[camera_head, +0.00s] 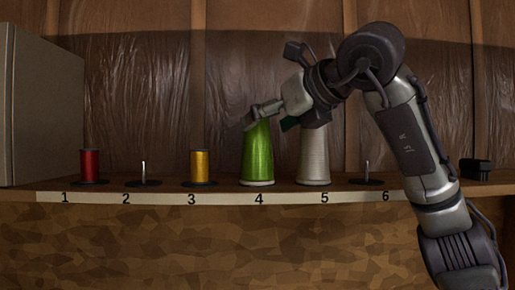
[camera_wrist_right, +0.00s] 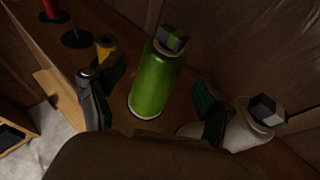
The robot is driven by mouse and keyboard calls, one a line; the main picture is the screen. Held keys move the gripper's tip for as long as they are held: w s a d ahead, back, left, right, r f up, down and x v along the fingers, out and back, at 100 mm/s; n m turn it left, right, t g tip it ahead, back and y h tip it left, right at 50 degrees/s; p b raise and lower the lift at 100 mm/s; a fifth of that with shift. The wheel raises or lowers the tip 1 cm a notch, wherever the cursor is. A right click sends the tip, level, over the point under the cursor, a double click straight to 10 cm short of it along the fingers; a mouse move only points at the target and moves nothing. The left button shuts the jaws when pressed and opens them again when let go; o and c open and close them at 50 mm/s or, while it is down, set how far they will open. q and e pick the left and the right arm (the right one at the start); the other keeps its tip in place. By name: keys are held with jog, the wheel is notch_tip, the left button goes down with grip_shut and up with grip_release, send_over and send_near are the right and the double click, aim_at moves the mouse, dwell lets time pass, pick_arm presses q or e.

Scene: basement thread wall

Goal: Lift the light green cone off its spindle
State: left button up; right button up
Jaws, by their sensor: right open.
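The light green cone (camera_head: 258,155) stands upright on the shelf above number 4. My right gripper (camera_head: 268,121) is at the cone's upper part in the head view. In the right wrist view the green cone (camera_wrist_right: 158,84) stands between the two spread fingers of my right gripper (camera_wrist_right: 156,90), with visible gaps on both sides. The fingers are open and hold nothing. The cone's top is partly hidden by a finger in the head view. Its spindle is hidden inside the cone. My left gripper is in neither view.
A whitish cone (camera_head: 314,155) stands close on the right at 5, near one finger. A yellow spool (camera_head: 199,166) is at 3 and a red spool (camera_head: 90,165) at 1. Bare spindles stand at 2 (camera_head: 143,173) and 6 (camera_head: 367,172). A grey cabinet (camera_head: 40,110) is at left.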

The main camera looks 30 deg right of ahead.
jog(key=p+x, duration=0.2)
jog(key=x, duration=0.2)
jog(key=shift+d, duration=0.1)
jog(key=shift+w+f, duration=0.25)
jog(key=shift+w, duration=0.1)
jog(key=shift+s, duration=0.1)
jog(key=shift+c, duration=0.3)
jog(key=shift+s+r, duration=0.1)
jog(key=shift+c, duration=1.4)
jog(key=c, duration=1)
notch_tip(320, 180, up, 9)
jog(key=shift+b, duration=0.4)
jog(key=shift+r, duration=0.5)
